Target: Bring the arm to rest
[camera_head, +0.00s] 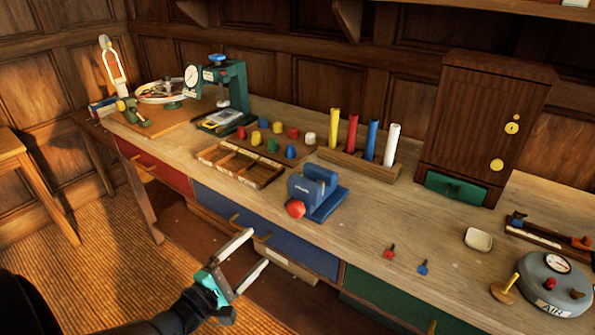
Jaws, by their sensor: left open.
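My left gripper (250,258) shows at the lower left, with its dark arm coming in from the bottom left corner. Its two pale fingers are spread apart with nothing between them. It is in front of the workbench (440,225), before the blue drawer (265,229), and apart from the things on the bench top. Whether it touches the drawer front I cannot tell. My right gripper is not in view.
A blue vise (318,192) with a red knob stands near the bench's front edge. Behind it are a wooden tray (240,165), coloured pegs and a rack of coloured rods (352,160). A wooden cabinet (482,120) and grey air tank (548,285) stand right. A stool (25,165) is left.

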